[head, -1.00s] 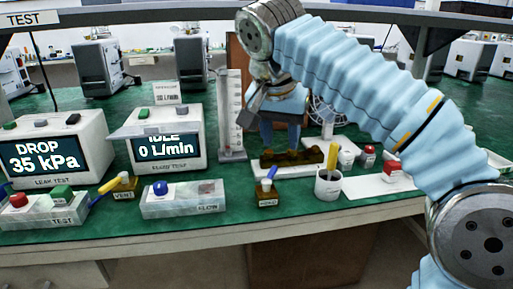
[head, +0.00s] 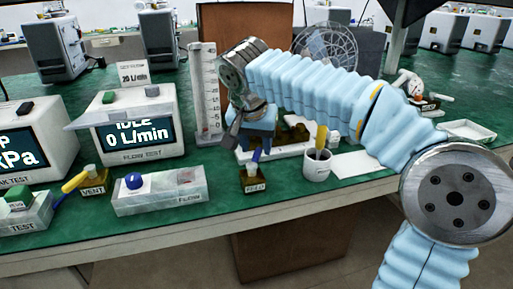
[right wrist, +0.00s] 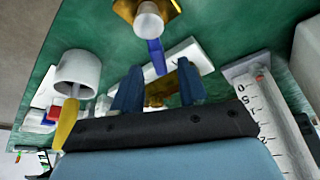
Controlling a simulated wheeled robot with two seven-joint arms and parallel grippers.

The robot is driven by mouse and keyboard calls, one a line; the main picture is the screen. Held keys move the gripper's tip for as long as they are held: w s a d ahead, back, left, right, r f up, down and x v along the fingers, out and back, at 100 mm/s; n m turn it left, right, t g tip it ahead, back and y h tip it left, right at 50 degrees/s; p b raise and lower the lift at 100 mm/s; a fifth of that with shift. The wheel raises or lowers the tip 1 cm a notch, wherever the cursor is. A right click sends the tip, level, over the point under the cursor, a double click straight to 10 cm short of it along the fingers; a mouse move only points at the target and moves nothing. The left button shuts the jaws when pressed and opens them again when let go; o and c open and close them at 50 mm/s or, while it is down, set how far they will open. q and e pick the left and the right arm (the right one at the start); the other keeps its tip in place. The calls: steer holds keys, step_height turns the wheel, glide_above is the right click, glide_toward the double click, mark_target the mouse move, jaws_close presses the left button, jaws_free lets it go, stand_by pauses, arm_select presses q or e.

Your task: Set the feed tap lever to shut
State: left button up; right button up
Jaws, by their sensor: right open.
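The feed tap (head: 254,184) is a small brass block with a pale hub and a blue lever (head: 256,156), at the front of the green bench. Its label is blurred. The lever points away from the bench's front edge. In the right wrist view the tap (right wrist: 172,8) is at the top, and its blue lever (right wrist: 156,56) points down towards the gap between my fingers. My right gripper (right wrist: 158,84) is open and empty, its blue fingertips just short of the lever's end. In the head view it hangs behind the tap, fingers partly hidden. My left gripper is out of view.
A white cup (head: 317,170) with a yellow-handled tool stands right of the tap. A grey flow box (head: 160,190) and the vent tap (head: 93,182) with a yellow lever stand left. A scaled column (head: 205,95) stands behind left. A white tray with brown parts lies behind the tap.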

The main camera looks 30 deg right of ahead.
steer(key=shift+w+d+f, duration=0.15)
steer(key=shift+f, duration=0.4)
jaws_close()
